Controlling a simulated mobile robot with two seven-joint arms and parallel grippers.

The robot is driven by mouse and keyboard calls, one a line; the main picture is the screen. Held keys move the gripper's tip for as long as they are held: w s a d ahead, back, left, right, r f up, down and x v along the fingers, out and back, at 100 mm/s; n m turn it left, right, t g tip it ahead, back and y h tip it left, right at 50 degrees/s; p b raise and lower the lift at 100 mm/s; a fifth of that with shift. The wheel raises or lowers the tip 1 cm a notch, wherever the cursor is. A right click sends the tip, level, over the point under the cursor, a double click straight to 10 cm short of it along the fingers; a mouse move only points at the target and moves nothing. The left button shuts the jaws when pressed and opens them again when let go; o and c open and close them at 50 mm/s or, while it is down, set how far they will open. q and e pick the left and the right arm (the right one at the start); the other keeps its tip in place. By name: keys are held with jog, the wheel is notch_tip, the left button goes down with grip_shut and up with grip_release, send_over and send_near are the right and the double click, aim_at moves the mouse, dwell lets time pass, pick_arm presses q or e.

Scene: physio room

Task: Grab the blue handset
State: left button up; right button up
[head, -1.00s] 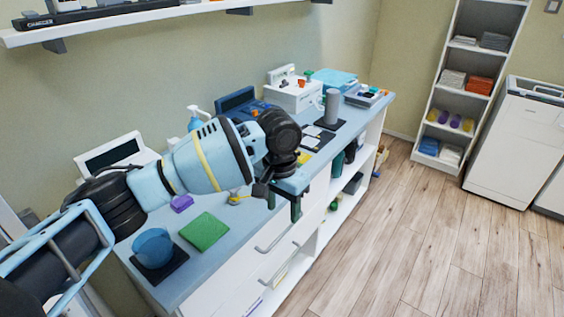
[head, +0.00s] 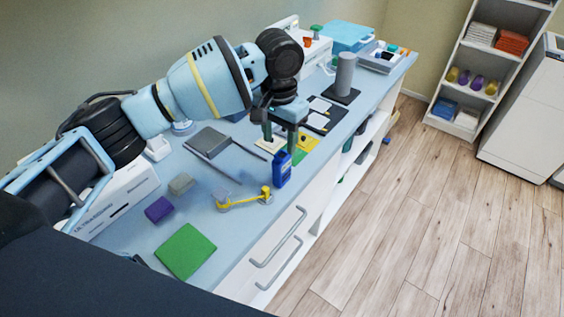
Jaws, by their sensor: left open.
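The blue handset (head: 281,168) stands upright near the front edge of the light blue counter top (head: 228,188), with a dark top and a small pale mark on its side. My left gripper (head: 280,142) is open and points down, its two fingers just above and behind the handset in the picture. I see nothing between the fingers, and I cannot tell whether they touch the handset. My right gripper is not in view.
A yellow jointed tool (head: 243,199) lies left of the handset. A grey cylinder (head: 345,73) stands behind to the right. Open floor (head: 420,220) lies in front.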

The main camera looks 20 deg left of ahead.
aim_at(282, 157)
pick_arm(q)
jog(key=shift+s+f, duration=0.1)
jog(key=shift+f, duration=0.95)
jog(key=shift+d+f, duration=0.1)
jog(key=shift+f, duration=0.35)
jog(key=f, duration=0.4)
jog(key=shift+d+f, duration=0.15)
jog(key=shift+d, duration=0.05)
jog(key=shift+f, duration=0.3)
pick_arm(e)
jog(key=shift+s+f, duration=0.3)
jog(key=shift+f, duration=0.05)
